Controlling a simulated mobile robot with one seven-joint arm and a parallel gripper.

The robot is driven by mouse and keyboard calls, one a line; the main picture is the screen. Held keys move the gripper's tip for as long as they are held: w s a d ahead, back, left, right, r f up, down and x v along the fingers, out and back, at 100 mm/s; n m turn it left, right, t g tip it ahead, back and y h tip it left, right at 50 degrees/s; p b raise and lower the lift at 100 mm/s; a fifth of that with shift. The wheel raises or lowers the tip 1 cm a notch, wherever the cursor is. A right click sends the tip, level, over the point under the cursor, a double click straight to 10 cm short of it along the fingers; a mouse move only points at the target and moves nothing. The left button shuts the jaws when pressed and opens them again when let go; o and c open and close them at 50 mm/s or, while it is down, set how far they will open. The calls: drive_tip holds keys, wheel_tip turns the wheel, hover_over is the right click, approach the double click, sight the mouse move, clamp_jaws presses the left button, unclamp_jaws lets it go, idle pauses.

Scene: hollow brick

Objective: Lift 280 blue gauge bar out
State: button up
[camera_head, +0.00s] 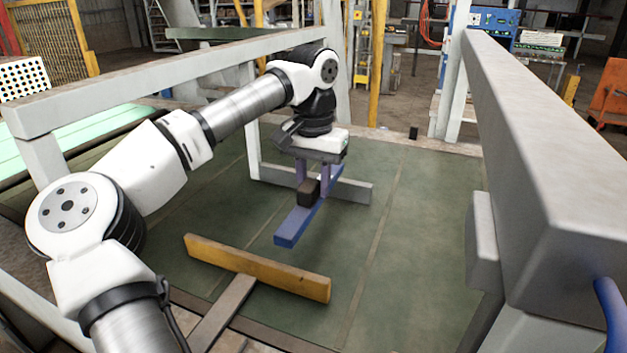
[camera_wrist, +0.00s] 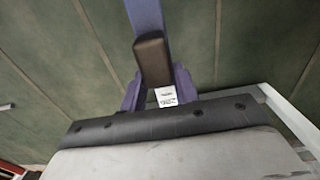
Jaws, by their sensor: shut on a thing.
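The blue gauge bar (camera_head: 296,224) is long and straight, and in the head view it runs from near front to far back beneath my gripper (camera_head: 312,183). A dark brown block (camera_head: 308,193) sits on the bar between the two purple fingers. The wrist view shows the blue bar (camera_wrist: 147,14), the brown block (camera_wrist: 152,60) and a small white label (camera_wrist: 166,97) between the fingers. My gripper is shut on the bar at this block; the exact contact is partly hidden. The bar appears above the green panelled surface, but its height is hard to tell.
A yellow wooden bar (camera_head: 257,268) lies in front on a grey strip (camera_head: 222,315). A grey bar (camera_head: 345,190) stands behind the blue bar. Large grey beams (camera_head: 560,170) and (camera_head: 150,90) flank both sides. The green surface (camera_head: 420,240) to the right is clear.

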drive_tip(key=shift+s+a+f, duration=0.1)
drive_tip(key=shift+s+a, duration=0.05)
drive_tip(key=shift+s, duration=0.15)
drive_tip(key=s+a, duration=0.4)
drive_tip(key=s, duration=0.6)
drive_tip(key=s+a, duration=0.4)
drive_tip(key=s, duration=0.7)
drive_tip(key=s+a, duration=0.5)
drive_tip(key=s, duration=0.5)
drive_tip(key=shift+s+b, duration=0.35)
drive_tip(key=shift+b, duration=0.05)
